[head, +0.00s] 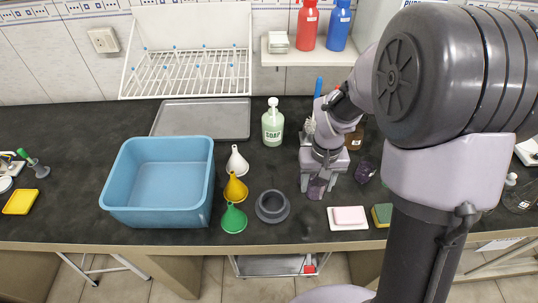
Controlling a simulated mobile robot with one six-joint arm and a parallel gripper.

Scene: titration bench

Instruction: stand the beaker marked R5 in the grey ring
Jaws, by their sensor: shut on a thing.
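The grey ring (272,207) lies on the dark bench right of the green funnel, and nothing shows standing in it. My gripper (320,189) points down, a little right of and behind the ring. It is shut on a small dark purple beaker (316,190), partly hidden by the fingers. No marking on this beaker can be read, so I cannot tell whether it is R5. Whether it touches the bench is unclear. Another small dark purple vessel (365,171) is just right of my gripper; its marking is also unreadable.
A blue basin (157,215) and white, yellow and green funnels (234,219) are left of the ring. A soap bottle (272,128) stands behind it. A soap dish (334,224) and sponge (382,215) lie at the front right. Bare bench shows between ring and gripper.

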